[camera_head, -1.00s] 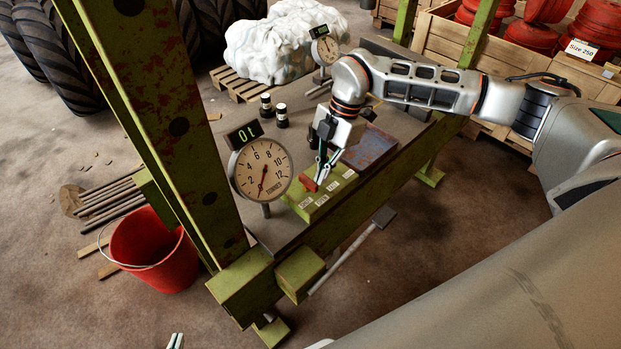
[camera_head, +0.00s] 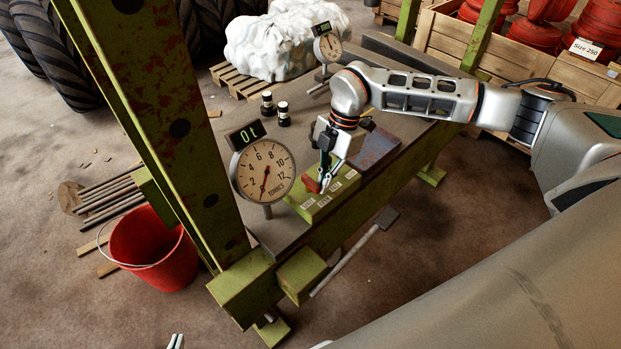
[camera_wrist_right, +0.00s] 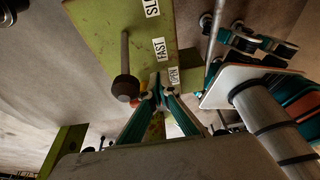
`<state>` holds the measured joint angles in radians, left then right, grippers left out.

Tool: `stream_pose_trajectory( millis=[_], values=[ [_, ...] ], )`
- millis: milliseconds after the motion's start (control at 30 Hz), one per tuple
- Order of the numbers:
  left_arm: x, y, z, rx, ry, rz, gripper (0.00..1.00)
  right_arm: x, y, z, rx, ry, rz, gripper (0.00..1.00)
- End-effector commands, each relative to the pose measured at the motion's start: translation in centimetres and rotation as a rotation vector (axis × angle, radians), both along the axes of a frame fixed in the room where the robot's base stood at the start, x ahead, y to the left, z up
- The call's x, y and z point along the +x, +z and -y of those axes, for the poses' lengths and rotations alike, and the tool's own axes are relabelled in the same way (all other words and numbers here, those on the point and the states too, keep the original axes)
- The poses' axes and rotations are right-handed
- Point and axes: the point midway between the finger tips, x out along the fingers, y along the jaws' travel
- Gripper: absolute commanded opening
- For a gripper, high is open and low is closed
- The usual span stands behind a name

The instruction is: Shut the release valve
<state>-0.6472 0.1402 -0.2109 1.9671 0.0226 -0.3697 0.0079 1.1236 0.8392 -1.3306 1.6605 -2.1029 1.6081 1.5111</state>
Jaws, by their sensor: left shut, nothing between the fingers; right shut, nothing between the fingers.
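The green control block (camera_head: 322,208) with white labels sits on the press bench; it also shows in the wrist view (camera_wrist_right: 100,35), with a "FAST" label readable. A red piece (camera_head: 311,184) lies over the block just left of my right gripper's fingers. In the wrist view a lever with a dark round knob (camera_wrist_right: 126,88) stands left of the fingertips. I cannot tell which part is the release valve. My right gripper (camera_head: 325,185) is shut and empty, pointing down at the block; its tips show in the wrist view (camera_wrist_right: 157,85). My left gripper (camera_head: 175,341) barely shows at the bottom edge.
A dial gauge (camera_head: 264,171) reading "0t" stands left of the block, close to my right gripper. A green upright beam (camera_head: 165,115) rises at left. Two small black-and-white bottles (camera_head: 283,114) stand behind. A red bucket (camera_head: 155,248) is on the floor.

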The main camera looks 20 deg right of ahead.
Motion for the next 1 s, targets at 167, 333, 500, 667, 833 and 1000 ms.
stream_pose_trajectory(
  millis=[167,333,500,667,833,1000],
  values=[
    [0.4,1.2,0.0,0.0,0.0,0.011,0.0,-0.5,0.4,-0.5,0.002,0.002,0.002,0.0],
    [0.5,1.5,0.0,-0.001,0.0,0.013,0.0,-0.7,0.3,-0.7,0.002,0.002,0.001,0.0],
    [0.4,1.4,0.0,-0.001,0.0,0.013,0.0,-0.7,0.3,-0.7,0.002,0.002,0.001,0.0],
    [0.4,1.6,0.0,-0.001,0.0,0.013,0.0,-0.8,0.4,-0.9,0.002,0.002,0.001,0.0],
    [0.6,2.2,0.0,0.0,0.0,0.015,0.0,-1.2,0.5,-1.5,0.002,0.002,0.001,0.0],
    [0.6,2.4,0.0,0.001,-0.001,0.016,0.0,-1.3,0.3,-1.7,0.003,0.001,0.002,0.0]
  ],
)
